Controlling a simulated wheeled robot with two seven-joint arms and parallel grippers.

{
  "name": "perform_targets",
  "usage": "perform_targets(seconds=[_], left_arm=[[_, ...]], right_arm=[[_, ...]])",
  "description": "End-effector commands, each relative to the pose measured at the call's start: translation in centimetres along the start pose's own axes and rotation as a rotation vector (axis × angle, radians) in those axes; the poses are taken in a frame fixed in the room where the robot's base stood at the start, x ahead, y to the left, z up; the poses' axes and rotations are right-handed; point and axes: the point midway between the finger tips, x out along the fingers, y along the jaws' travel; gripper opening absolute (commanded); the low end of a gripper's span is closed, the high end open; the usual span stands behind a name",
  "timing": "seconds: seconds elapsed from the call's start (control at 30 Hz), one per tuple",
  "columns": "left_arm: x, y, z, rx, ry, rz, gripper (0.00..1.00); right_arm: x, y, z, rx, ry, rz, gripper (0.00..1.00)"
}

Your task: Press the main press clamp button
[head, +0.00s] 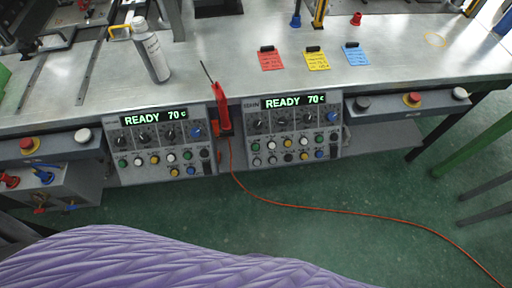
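Two control panels are fixed along the bench's front edge. The left panel (158,145) and the right panel (292,128) each show a green "READY 70 c" display above a row of dark knobs with one blue knob. Below the knobs are rows of round buttons in green, white, yellow, blue and black. The button labels are too small to read, so I cannot tell which one is the main press clamp button. Neither gripper is in view.
A metal bench (220,60) carries a spray can (152,52) and red (271,61), yellow (317,61) and blue (358,58) tags. A red-handled tool (222,108) hangs between the panels, with an orange hose (340,211) across the green floor. Red buttons (412,99) flank both sides.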

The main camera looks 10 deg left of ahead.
Motion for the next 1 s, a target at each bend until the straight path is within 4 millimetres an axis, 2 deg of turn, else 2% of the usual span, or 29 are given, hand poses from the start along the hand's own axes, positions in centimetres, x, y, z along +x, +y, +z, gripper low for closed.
perform_targets(seconds=[0.53,1.0], left_arm=[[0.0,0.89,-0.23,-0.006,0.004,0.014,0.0],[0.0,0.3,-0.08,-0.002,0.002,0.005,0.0]], right_arm=[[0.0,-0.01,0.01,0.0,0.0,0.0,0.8],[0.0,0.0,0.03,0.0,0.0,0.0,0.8]])
